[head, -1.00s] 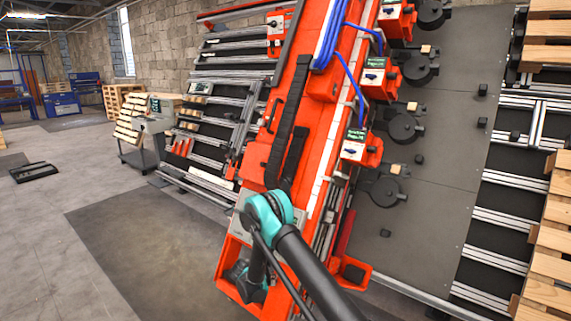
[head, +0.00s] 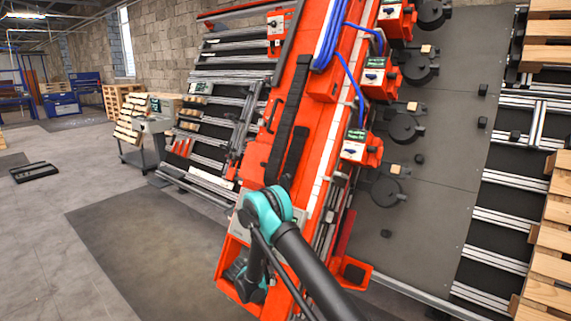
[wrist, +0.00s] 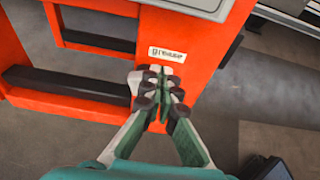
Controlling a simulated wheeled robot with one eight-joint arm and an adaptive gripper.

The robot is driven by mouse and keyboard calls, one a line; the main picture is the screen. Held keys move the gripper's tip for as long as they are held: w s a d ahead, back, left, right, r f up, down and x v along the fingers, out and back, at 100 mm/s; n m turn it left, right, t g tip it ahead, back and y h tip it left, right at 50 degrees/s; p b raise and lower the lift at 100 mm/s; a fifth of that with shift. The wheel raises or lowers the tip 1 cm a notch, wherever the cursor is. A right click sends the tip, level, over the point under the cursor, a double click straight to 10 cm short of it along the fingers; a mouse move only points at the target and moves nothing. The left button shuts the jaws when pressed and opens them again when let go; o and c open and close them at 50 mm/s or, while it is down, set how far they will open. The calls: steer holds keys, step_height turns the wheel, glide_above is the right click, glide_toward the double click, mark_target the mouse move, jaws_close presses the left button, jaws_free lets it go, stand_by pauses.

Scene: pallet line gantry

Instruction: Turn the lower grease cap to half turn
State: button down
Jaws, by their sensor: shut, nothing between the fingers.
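In the wrist view my gripper (wrist: 154,78) is shut and empty, its fingertips close together in front of an orange upright of the machine frame. A white label reading "grease" (wrist: 167,54) is on that upright, just above and beyond the fingertips. No grease cap can be made out. The fingers cover the part of the upright below the label, and I cannot tell whether they touch it. In the head view the gripper itself cannot be made out at the lower end of the orange gantry (head: 262,160).
A black bar (wrist: 70,86) crosses the orange frame left of my gripper in the wrist view. A grey panel (wrist: 195,6) is above the label. Grey floor (head: 120,250) lies open left of the gantry. Wooden pallets (head: 548,255) stand at far right.

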steer(key=v, duration=0.4)
steer(key=shift+s+a+f, duration=0.2)
steer(key=shift+s+f, duration=0.15)
steer(key=shift+w+d+f, duration=0.2)
steer(key=shift+w+f, duration=0.3)
steer(key=shift+w, duration=0.45)
steer(key=shift+w+d+f, duration=0.15)
steer(key=shift+w+f, duration=0.35)
steer(key=shift+w, duration=0.5)
steer(key=shift+w+d+f, duration=0.2)
steer(key=shift+w+f, duration=0.3)
steer(key=shift+w, duration=0.45)
